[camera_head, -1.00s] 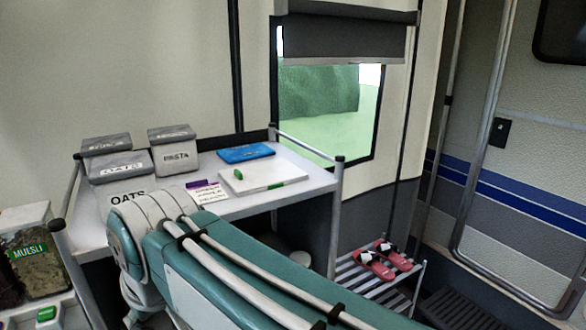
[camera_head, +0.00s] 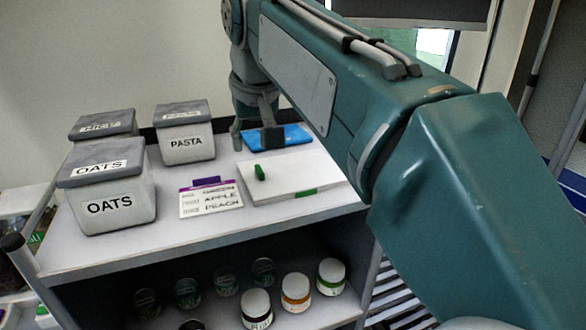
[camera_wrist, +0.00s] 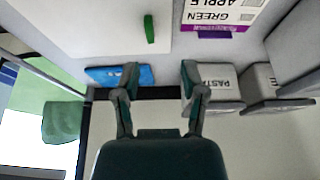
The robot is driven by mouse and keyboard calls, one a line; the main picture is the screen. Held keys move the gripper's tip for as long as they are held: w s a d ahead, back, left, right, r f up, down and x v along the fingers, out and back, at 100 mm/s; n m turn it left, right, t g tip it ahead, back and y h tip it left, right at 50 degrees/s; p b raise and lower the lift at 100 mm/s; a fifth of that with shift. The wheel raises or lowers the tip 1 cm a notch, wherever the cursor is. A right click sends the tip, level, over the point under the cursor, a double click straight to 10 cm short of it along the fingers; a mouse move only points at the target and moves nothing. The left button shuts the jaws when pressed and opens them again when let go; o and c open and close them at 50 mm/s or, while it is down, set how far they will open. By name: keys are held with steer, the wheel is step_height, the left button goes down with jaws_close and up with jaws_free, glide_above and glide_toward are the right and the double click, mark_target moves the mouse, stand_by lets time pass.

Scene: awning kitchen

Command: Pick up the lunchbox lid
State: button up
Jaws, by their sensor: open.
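The flat blue piece, which looks like the lunchbox lid (camera_head: 292,135), lies at the back of the white tabletop, behind a white board. It also shows in the wrist view (camera_wrist: 104,75), partly covered by the left finger. My gripper (camera_head: 255,142) is open and empty, pointing down above the back of the table. In the head view it overlaps the lid's left end. In the wrist view its fingers (camera_wrist: 158,72) are spread, with the lid mostly at the left finger. I cannot tell the exact height gap. My arm hides some of the table's right side.
A white board (camera_head: 290,178) with a green knob lies in front of the lid. A label card (camera_head: 210,200) lies beside it. Grey-lidded bins, PASTA (camera_head: 186,145) and OATS (camera_head: 110,205), stand left of my gripper. Jars (camera_head: 296,290) stand on the shelf below.

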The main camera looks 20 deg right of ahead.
mark_target(261, 168)
steer(key=shift+w+f, duration=0.3)
steer(key=shift+f, duration=0.35)
steer(key=shift+w+f, duration=0.15)
steer(key=shift+f, duration=0.15)
steer(key=d+f, duration=0.1)
steer(key=w+d+f, duration=0.1)
steer(key=f, duration=0.1)
steer(key=shift+d, duration=0.2)
steer(key=shift+x, duration=1)
steer(key=shift+w+a, duration=0.1)
steer(key=shift+a, duration=0.85)
steer(key=shift+d, duration=0.25)
jaws_close()
steer(key=shift+d+f, duration=0.1)
steer(key=shift+d, duration=0.25)
